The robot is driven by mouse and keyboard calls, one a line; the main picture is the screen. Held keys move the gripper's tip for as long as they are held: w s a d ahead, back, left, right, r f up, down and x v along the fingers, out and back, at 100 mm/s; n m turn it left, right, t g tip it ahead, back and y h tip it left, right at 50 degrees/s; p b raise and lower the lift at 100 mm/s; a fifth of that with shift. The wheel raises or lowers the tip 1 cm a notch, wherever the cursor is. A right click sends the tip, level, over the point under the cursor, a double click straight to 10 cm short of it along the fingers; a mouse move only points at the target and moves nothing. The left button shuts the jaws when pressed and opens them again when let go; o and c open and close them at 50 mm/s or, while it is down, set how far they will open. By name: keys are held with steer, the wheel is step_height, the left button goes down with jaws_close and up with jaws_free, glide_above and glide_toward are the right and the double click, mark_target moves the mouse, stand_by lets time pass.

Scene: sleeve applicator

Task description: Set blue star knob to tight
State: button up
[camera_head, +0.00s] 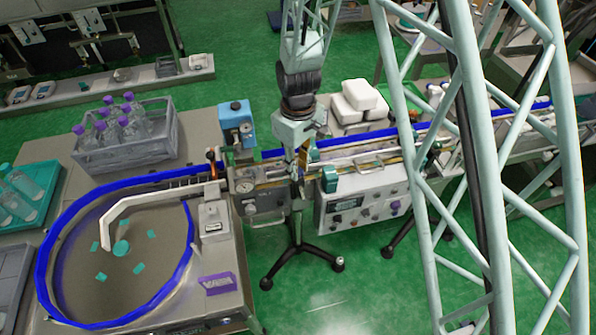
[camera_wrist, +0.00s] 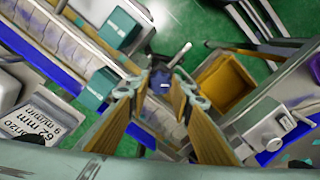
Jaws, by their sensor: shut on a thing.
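The blue star knob (camera_wrist: 161,80) shows in the wrist view as a small dark-blue piece between the tips of my gripper (camera_wrist: 161,90). The two yellowish fingers reach in from either side and are closed on it. Fingers hide its sides, so I cannot read its setting. In the head view my gripper (camera_head: 303,162) points down at the conveyor beside the applicator's control box. The knob itself cannot be made out there.
Teal blocks (camera_wrist: 118,28) stand close left of my fingers, and an orange tray (camera_wrist: 222,85) lies to the right. The control box (camera_head: 366,207) and gauge unit (camera_head: 258,190) are near my gripper. A bottle crate (camera_head: 140,155) and round table (camera_head: 150,270) are left.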

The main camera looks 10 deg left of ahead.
steer(key=m+b, duration=0.3)
steer(key=m, duration=0.3)
steer(key=m+b, duration=0.2)
steer(key=m, duration=0.4)
steer(key=m+b, duration=0.2)
steer(key=m, duration=0.4)
steer(key=shift+m, duration=0.3)
steer(key=shift+m+b, duration=0.55)
steer(key=shift+m, duration=2.55)
steer(key=o, duration=0.8)
steer(key=shift+o, duration=0.2)
steer(key=shift+r, duration=0.15)
